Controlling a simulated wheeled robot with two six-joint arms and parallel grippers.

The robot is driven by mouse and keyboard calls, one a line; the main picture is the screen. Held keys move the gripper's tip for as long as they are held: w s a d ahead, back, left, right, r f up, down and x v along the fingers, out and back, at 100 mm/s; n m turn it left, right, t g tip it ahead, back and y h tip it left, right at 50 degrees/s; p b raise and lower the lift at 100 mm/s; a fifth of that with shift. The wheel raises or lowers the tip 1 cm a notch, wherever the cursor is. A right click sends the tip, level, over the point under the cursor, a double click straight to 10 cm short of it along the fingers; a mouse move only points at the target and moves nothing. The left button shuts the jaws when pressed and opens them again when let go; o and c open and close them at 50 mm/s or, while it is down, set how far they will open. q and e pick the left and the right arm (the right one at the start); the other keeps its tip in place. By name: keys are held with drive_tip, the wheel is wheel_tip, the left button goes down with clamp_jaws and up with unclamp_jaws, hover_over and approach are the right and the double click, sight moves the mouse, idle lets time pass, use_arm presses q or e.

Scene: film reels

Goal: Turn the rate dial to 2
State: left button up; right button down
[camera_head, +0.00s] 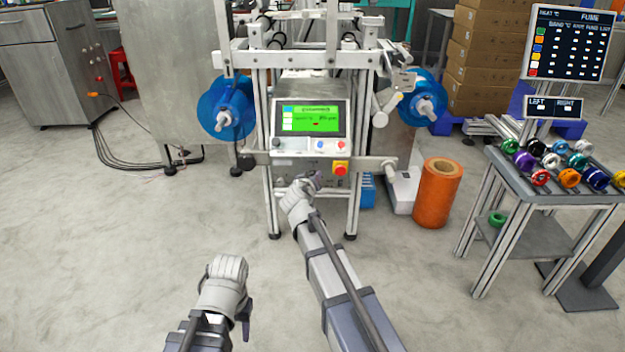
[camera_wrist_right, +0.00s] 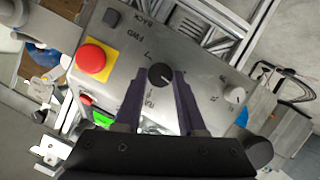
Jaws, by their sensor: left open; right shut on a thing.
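The rate dial (camera_wrist_right: 160,75) is a small black round knob with a pale pointer line, on the machine's grey panel in the right wrist view. My right gripper (camera_wrist_right: 164,84) is shut on it, a dark finger on each side. Printed marks around the dial are partly hidden and too small to read surely. In the head view my right gripper (camera_head: 312,181) is at the panel under the green screen (camera_head: 310,118) and hides the dial. My left gripper (camera_head: 246,318) is open and empty, low over the floor, well away from the machine.
A red stop button (camera_wrist_right: 92,59) on a yellow base, a black FWD/BACK switch (camera_wrist_right: 111,17) and a pale knob (camera_wrist_right: 235,95) sit near the dial. Blue reels (camera_head: 226,108) flank the machine. An orange roll (camera_head: 437,193) and a table (camera_head: 548,187) of coloured spools stand right.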

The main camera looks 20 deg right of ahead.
drive_tip(key=shift+a+f+n+h+b, duration=0.1)
drive_tip(key=shift+f+n+h+b, duration=0.1)
drive_tip(key=shift+n+h+b, duration=0.95)
drive_tip(key=shift+a+f+n+h+b, duration=0.15)
drive_tip(key=shift+n+h+b, duration=0.3)
drive_tip(key=shift+n+b, duration=0.75)
drive_tip(key=shift+n, duration=0.65)
drive_tip(key=c, duration=0.5)
unclamp_jaws()
drive_tip(key=shift+r+h, duration=0.1)
drive_tip(key=shift+h, duration=0.2)
drive_tip(key=p+v, duration=0.1)
drive_tip(key=v, duration=0.6)
drive_tip(key=shift+s+a+p, duration=0.2)
drive_tip(key=shift+s+p, duration=0.2)
